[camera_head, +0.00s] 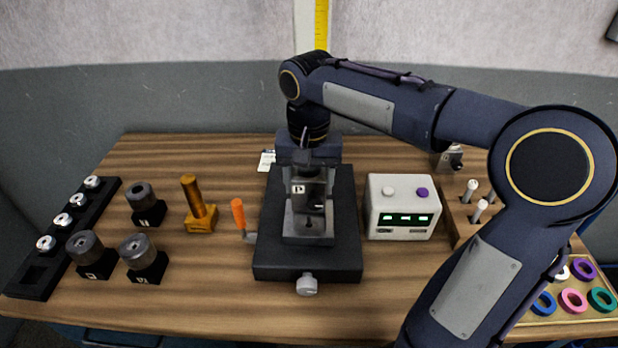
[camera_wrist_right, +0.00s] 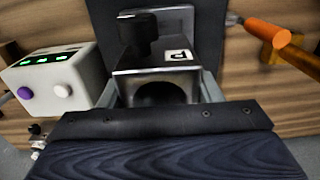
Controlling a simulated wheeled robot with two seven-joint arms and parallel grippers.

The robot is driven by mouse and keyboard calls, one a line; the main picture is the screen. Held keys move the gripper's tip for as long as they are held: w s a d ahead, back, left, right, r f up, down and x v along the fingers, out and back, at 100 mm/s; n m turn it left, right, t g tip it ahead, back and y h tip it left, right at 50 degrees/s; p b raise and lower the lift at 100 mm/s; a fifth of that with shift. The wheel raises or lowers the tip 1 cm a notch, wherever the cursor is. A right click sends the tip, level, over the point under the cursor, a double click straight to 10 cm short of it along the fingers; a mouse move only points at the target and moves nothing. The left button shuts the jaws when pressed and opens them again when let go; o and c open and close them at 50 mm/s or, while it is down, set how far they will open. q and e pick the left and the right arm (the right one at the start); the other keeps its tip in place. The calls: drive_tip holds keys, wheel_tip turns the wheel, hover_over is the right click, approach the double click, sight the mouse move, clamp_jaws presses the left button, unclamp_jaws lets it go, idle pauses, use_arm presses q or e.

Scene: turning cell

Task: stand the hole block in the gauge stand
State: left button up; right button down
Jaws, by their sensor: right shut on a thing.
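The hole block (camera_wrist_right: 152,86) is a grey metal block with a dark round opening, seen between the fingers of my right gripper (camera_wrist_right: 160,92) in the right wrist view. My right gripper (camera_head: 308,172) is shut on it, above the middle of the gauge stand (camera_head: 272,262), a dark flat base with a grey metal holder (camera_head: 308,232) and a silver knob at its front. Whether the block touches the holder is hidden. My left gripper is not in view.
A white box (camera_head: 402,222) with green displays stands right of the stand. Coloured rings (camera_head: 573,300) lie at right. The front of the table is clear.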

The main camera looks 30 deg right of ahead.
sight(309, 217)
drive_tip(key=shift+s+f+b, duration=0.1)
drive_tip(key=shift+f+b, duration=1.3)
drive_tip(key=shift+f, duration=0.45)
drive_tip(key=shift+f, duration=0.1)
drive_tip(key=shift+a, duration=0.1)
drive_tip(key=shift+s+f+b, duration=0.1)
drive_tip(key=shift+f+b, duration=0.75)
drive_tip(key=shift+f, duration=0.8)
idle(0.4)
drive_tip(key=shift+c, duration=2.2)
unclamp_jaws()
drive_tip(key=shift+o, duration=0.4)
drive_tip(key=shift+s+f, duration=0.1)
drive_tip(key=shift+f, duration=0.05)
